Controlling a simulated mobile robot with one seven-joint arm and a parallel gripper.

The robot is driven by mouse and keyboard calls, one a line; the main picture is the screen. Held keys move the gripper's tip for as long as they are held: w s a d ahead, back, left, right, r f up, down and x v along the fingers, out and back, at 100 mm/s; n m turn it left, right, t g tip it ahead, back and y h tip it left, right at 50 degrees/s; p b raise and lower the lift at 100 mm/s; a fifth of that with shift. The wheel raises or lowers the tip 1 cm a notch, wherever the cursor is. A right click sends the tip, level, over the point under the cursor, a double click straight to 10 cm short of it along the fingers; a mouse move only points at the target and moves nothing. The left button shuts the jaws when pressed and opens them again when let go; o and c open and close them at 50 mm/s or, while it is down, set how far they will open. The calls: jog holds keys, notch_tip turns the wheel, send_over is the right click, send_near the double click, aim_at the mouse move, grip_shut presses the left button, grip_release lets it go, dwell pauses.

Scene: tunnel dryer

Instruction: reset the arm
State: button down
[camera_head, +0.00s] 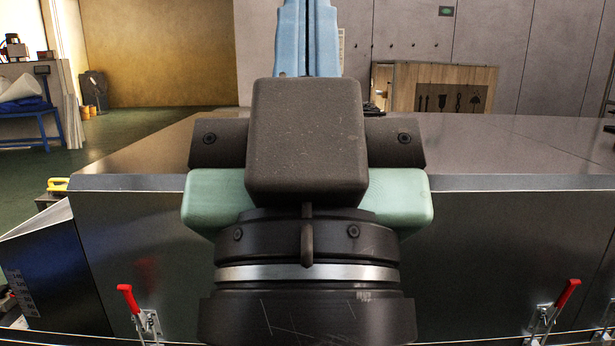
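My gripper (308,38) rises in the middle of the view, beyond its dark wrist block and pale green body. Its two light blue fingers stand side by side with only a thin dark line between them, so it looks shut. The top edge of the picture cuts off the finger ends. No held object shows in the visible part. My wrist hides the middle of the metal housing behind it.
A wide metal housing (510,150) with a flat top spans the view behind my arm. Red-handled toggle clamps (130,300) (566,296) sit on its front at left and right. A wooden tool board (440,88) stands at the back. Green floor (140,130) is open at left.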

notch_tip(320, 180, up, 16)
jog(key=p, duration=1.4)
jog(key=shift+r, duration=0.25)
